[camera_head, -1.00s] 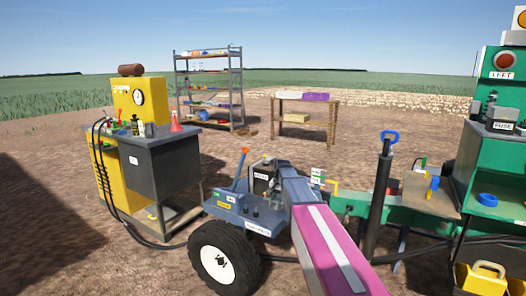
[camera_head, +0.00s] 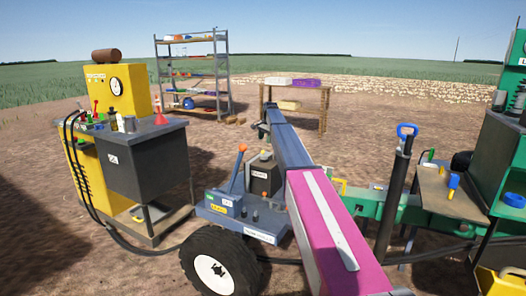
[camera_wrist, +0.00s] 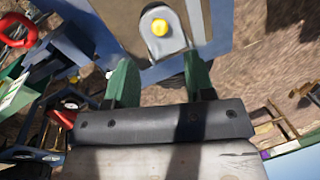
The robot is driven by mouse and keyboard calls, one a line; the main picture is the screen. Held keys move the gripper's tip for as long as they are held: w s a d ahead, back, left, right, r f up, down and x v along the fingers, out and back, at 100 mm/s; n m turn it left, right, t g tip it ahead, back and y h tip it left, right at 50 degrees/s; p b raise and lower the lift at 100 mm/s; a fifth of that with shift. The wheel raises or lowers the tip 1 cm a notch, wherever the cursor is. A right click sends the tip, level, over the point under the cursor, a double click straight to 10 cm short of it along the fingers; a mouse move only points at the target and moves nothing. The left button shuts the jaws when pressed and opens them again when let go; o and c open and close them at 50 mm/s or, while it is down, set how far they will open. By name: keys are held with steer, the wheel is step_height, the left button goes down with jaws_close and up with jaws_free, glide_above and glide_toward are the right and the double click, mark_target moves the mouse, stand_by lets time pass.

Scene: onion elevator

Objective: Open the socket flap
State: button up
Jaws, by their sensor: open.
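My gripper (camera_wrist: 160,80) is open in the wrist view, with two green fingers spread apart and nothing between the tips. I cannot tell whether this tab is the socket flap. In the head view my pink and grey arm reaches away over the blue wheeled unit (camera_head: 232,212). The fingers cannot be made out there. No socket flap can be clearly picked out in the head view.
A yellow and grey cabinet (camera_head: 145,165) stands left with hoses running to the ground. A green machine with a small bench (camera_head: 450,197) and an upright dark post with a blue handle (camera_head: 406,130) stand right. A shelf rack (camera_head: 190,75) and a wooden table (camera_head: 296,90) stand behind.

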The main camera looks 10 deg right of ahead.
steer(key=f, duration=0.5)
steer(key=w+a+f, duration=0.1)
steer(key=f, duration=0.1)
steer(key=shift+f, duration=0.3)
jaws_close()
steer(key=shift+a, duration=0.1)
